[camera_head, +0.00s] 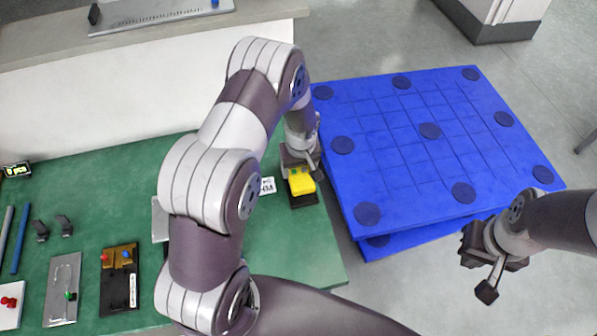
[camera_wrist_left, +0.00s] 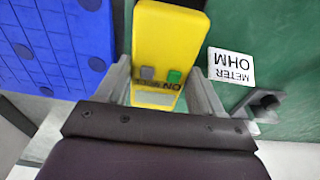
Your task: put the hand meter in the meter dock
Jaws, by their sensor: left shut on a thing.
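The yellow hand meter (camera_head: 301,183) is at the right end of the green bench, under my left gripper (camera_head: 299,168). In the left wrist view the meter (camera_wrist_left: 170,45) lies between the two fingers of my left gripper (camera_wrist_left: 165,88), which is shut on it. Its grey and green buttons face the camera. A black block (camera_head: 305,200), which looks like the meter dock, shows just below the meter; whether the meter is seated in it or above it I cannot tell. My right gripper (camera_head: 484,270) hangs over the floor at the right, away from the meter; its jaw opening is unclear.
A white OHM METER label (camera_wrist_left: 231,66) lies beside the meter. A blue platform (camera_head: 400,140) stands right of the green bench (camera_head: 290,250). Fixtures with red, green and blue knobs (camera_head: 119,275) fill the bench's left. My left arm hides the bench's middle.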

